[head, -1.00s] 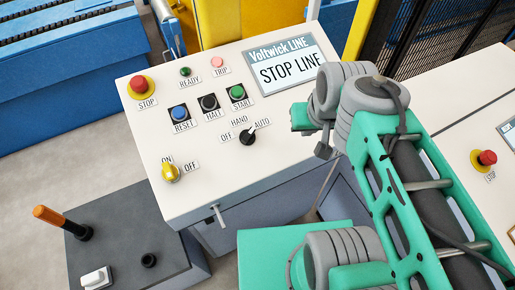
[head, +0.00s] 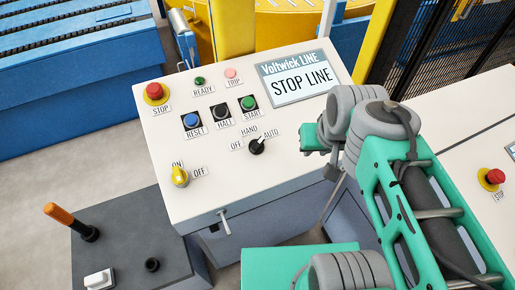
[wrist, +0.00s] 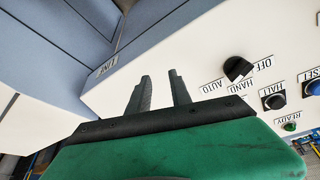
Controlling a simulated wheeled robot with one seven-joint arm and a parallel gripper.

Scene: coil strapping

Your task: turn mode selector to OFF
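The mode selector (head: 256,146) is a black knob on the sloped white panel (head: 215,165), with OFF, HAND and AUTO labels around it. Its white pointer mark faces up and right, toward AUTO. It also shows in the wrist view (wrist: 238,68), right of my fingers. My gripper (wrist: 160,78) is open and empty, with a clear gap between its two dark fingers. It is apart from the selector. In the head view my arm stands right of the selector, and the fingertips cannot be made out.
RESET (head: 191,121), HALT (head: 221,112) and START (head: 248,104) buttons sit above the selector. A yellow ON/OFF switch (head: 180,176) is at lower left, a red STOP button (head: 155,92) at upper left. The screen (head: 300,78) reads STOP LINE. An orange-handled lever (head: 65,218) rises at left.

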